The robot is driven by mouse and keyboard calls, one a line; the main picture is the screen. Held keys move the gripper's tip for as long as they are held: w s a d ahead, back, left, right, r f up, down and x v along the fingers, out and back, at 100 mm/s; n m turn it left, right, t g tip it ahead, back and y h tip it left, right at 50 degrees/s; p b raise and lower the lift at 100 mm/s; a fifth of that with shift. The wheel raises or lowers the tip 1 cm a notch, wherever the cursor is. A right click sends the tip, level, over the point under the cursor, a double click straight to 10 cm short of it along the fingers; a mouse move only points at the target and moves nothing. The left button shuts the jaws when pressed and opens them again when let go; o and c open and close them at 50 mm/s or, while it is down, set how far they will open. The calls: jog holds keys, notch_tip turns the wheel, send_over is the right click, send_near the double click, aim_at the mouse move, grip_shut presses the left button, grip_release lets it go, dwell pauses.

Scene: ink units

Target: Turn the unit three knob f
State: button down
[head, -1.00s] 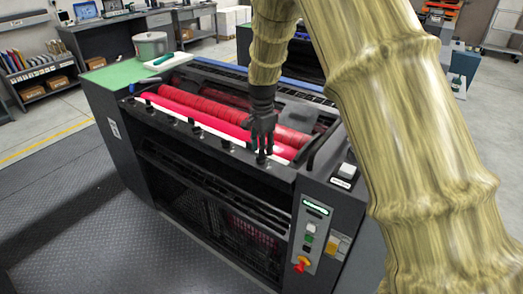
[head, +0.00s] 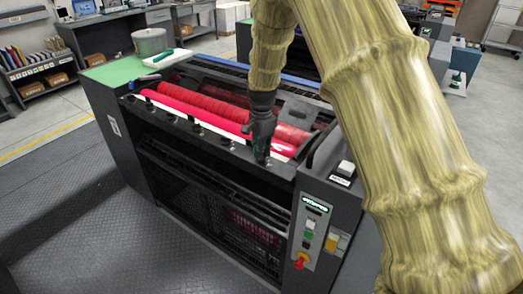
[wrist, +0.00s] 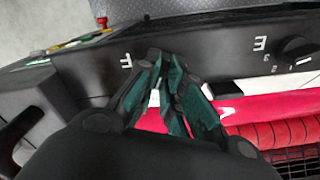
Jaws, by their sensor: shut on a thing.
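The unit is a dark press (head: 150,165) with red rollers and a row of small black knobs along its front top edge. My gripper (head: 263,157) reaches down to the right end of that row, at the knob f position. In the wrist view, its green-padded fingers (wrist: 166,72) are closed together right by the white letter F (wrist: 125,61). Knob f is hidden between the fingertips, so its pointer angle cannot be read. The knob e (wrist: 298,50) stands free to the right, beside its letter E.
A control panel (head: 309,235) with buttons and a red-yellow switch (head: 300,261) is on the press's right front. Red rollers (head: 205,113) lie just behind the knobs. A grey pot (head: 150,42) stands on the green left top. The floor in front is clear.

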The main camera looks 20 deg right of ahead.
jog(key=shift+n, duration=0.3)
jog(key=n+p, duration=0.1)
jog(key=n, duration=0.3)
jog(key=shift+n, duration=0.3)
jog(key=n+p, duration=0.1)
jog(key=n, duration=0.3)
jog(key=shift+w, duration=0.15)
jog(key=n, duration=0.5)
jog(key=shift+a+n+p, duration=0.15)
jog(key=shift+n+p, duration=0.15)
jog(key=shift+n, duration=0.1)
jog(key=n, duration=0.4)
jog(key=shift+n, duration=0.4)
jog(key=shift+p, duration=0.3)
jog(key=c, duration=1.5)
grip_release()
jog(key=shift+c, duration=0.2)
jog(key=shift+a+r, duration=0.1)
jog(key=shift+r, duration=0.05)
